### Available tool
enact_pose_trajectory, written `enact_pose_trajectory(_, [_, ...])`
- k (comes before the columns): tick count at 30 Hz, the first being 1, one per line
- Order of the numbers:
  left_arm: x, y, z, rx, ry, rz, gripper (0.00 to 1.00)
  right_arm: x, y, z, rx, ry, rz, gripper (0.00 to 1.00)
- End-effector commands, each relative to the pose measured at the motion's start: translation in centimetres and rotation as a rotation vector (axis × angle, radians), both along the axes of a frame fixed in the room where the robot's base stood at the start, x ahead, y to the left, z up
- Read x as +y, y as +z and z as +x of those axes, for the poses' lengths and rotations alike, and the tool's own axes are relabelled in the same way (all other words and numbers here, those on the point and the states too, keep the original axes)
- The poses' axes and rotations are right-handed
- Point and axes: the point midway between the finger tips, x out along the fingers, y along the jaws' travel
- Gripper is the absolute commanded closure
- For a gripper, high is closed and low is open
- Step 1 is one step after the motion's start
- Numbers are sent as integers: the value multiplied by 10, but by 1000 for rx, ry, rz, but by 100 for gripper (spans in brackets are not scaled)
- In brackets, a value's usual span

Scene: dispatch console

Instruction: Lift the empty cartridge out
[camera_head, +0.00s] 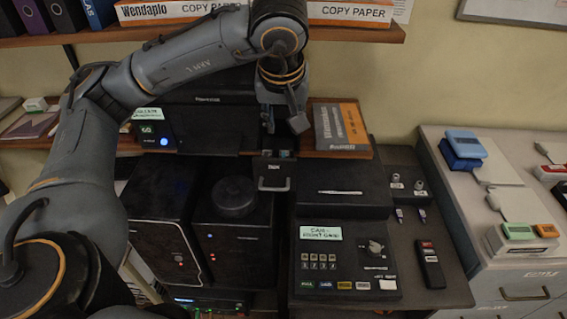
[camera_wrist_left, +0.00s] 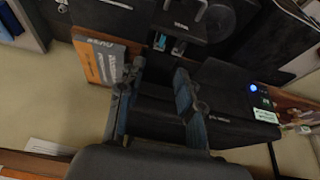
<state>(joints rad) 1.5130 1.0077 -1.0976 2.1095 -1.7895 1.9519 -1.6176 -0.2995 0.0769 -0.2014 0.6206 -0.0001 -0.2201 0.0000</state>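A black pull-out drawer with a handle (camera_head: 272,184) sits low in the middle of the console. Behind its label, two small teal-edged pieces show in its slots; one of them (camera_wrist_left: 160,42) and the other (camera_wrist_left: 180,47) are clearer in the left wrist view. I cannot tell which is the empty cartridge. My left gripper (camera_head: 284,122) is above and behind the drawer, fingers pointing down. Its fingers (camera_wrist_left: 158,72) are apart in the left wrist view, with nothing between them; the slots lie beyond the fingertips. My right gripper is not in view.
A round black knob-like part (camera_head: 234,196) is left of the drawer. A blue cartridge-like block (camera_head: 464,143) and a white holder with green and orange blocks (camera_head: 522,238) are on the right cabinet.

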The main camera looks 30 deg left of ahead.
Motion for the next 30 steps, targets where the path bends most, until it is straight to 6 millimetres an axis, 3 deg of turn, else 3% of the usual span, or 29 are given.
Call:
enact_pose_trajectory(12, [18, -64, 22, 6, 5, 12, 64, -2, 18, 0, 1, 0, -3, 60])
enact_pose_trajectory(20, [22, -81, 28, 5, 5, 11, 64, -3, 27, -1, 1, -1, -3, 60])
enact_pose_trajectory(24, [27, -99, 33, 6, 6, 12, 64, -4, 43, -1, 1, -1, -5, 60])
enact_pose_trajectory(30, [30, -122, 41, 3, 4, 10, 64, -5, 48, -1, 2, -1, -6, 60])
